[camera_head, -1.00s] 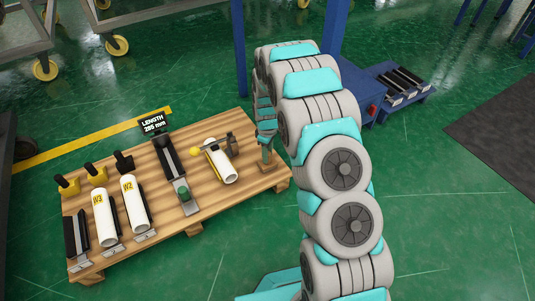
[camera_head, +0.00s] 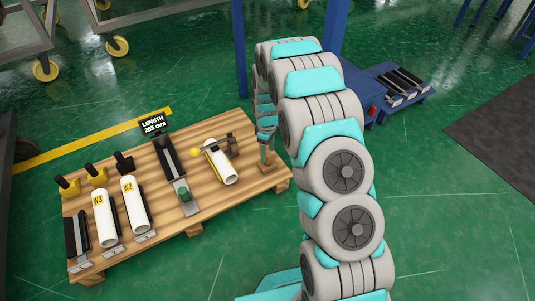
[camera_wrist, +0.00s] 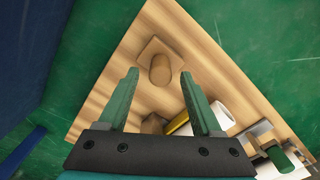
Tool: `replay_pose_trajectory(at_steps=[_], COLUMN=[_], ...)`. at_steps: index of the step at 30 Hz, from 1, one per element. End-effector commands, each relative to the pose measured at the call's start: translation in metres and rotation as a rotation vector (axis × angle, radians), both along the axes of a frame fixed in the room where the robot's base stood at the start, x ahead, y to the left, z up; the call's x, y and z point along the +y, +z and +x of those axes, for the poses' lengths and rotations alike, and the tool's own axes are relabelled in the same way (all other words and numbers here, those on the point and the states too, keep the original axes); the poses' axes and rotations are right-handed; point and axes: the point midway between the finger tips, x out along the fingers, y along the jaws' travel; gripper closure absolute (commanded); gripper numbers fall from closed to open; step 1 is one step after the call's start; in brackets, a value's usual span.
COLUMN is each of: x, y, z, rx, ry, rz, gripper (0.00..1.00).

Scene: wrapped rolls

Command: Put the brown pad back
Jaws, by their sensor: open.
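A brown piece with a rounded knob on a square base (camera_wrist: 160,68) stands near the corner of the wooden pallet in the wrist view; it looks like the brown pad. In the head view its brown base (camera_head: 267,184) shows at the pallet's right end, below my gripper (camera_head: 266,158). In the wrist view my gripper (camera_wrist: 165,88) has its two green fingers spread wide with nothing held between them. Another small brown block (camera_wrist: 153,124) shows between the fingers near the palm, partly hidden; I cannot tell what it is.
The wooden pallet (camera_head: 222,197) carries a white roll with a yellow band (camera_head: 222,165), rolls marked W3 (camera_head: 105,220) and W2 (camera_head: 136,207), and a dark length gauge (camera_head: 170,160). A blue post (camera_head: 238,60) stands behind. Green floor in front is clear.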

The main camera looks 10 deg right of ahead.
Motion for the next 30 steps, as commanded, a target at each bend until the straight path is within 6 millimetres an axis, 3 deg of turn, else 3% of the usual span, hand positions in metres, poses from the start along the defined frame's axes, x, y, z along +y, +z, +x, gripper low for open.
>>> replay_pose_trajectory(at_steps=[12, 22, 26, 30], x=[0.0, 0.0, 0.0, -0.001], y=[0.084, 0.108, 0.132, 0.169], z=[-0.001, -0.005, -0.023, -0.062], rx=[-0.001, 0.004, 0.007, 0.026], ry=[-0.001, -0.01, -0.059, -0.152], rz=[0.001, 0.0, -0.001, -0.002], gripper=[0.34, 0.34, 0.34, 0.34])
